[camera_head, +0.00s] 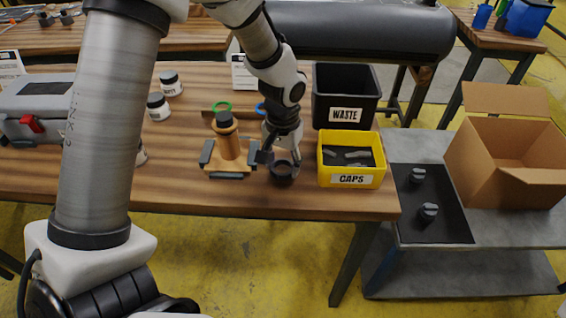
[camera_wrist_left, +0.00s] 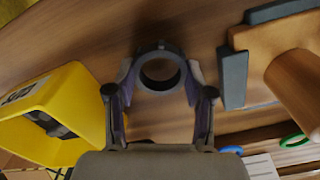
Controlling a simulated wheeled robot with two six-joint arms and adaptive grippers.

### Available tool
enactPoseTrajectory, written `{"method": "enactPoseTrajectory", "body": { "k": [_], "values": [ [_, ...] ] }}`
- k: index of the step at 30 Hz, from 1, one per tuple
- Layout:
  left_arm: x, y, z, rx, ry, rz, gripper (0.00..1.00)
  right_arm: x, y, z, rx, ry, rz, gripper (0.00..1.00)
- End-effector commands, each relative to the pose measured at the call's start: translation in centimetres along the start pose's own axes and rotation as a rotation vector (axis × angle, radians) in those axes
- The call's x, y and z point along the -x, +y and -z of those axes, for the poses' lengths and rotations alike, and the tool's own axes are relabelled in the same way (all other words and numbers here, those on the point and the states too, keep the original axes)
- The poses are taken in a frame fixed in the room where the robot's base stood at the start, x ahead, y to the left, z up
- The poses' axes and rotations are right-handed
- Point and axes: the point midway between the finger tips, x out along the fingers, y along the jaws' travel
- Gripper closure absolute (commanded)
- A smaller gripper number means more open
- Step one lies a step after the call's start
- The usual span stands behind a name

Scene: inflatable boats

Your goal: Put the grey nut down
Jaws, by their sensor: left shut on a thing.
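The grey nut is a dark ring low over the wooden table (camera_head: 180,193), between the brown fixture and the yellow caps bin; in the head view the nut (camera_head: 284,174) shows below my left gripper (camera_head: 281,157). In the left wrist view, the nut (camera_wrist_left: 160,48) sits between the two fingertips of the left gripper (camera_wrist_left: 160,90), which is shut on it. Its open hole faces the wrist camera and wood shows through it. Whether the nut touches the table I cannot tell. My right gripper is not in view.
The fixture (camera_head: 229,145) with its brown post stands close to the left of the nut. The yellow caps bin (camera_head: 351,179) is close to the right, with the black waste bin (camera_head: 345,97) behind it. Bare wood lies in front, up to the table edge.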

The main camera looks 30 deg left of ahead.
Motion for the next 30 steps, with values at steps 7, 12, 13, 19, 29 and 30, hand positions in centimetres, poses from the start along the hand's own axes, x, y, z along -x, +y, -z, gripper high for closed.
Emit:
{"method": "enactPoseTrajectory", "body": {
  "k": [7,12,13,19,29,30],
  "values": [
    [-0.5,0.0,0.0,0.0,-0.001,0.0,0.22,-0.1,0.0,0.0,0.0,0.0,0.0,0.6],
    [-0.5,0.0,0.0,0.0,-0.001,0.0,0.22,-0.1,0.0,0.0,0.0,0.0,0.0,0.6],
    [-0.5,0.0,0.0,0.0,-0.001,0.0,0.22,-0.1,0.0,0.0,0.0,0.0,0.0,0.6],
    [0.4,0.0,0.1,0.001,0.002,-0.001,0.22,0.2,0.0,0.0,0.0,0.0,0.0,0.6],
    [8.3,0.0,0.1,0.0,0.005,0.0,0.22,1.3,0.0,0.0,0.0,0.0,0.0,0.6],
    [9.3,0.0,0.1,0.0,0.005,0.0,0.22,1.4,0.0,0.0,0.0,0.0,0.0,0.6]
  ]
}}
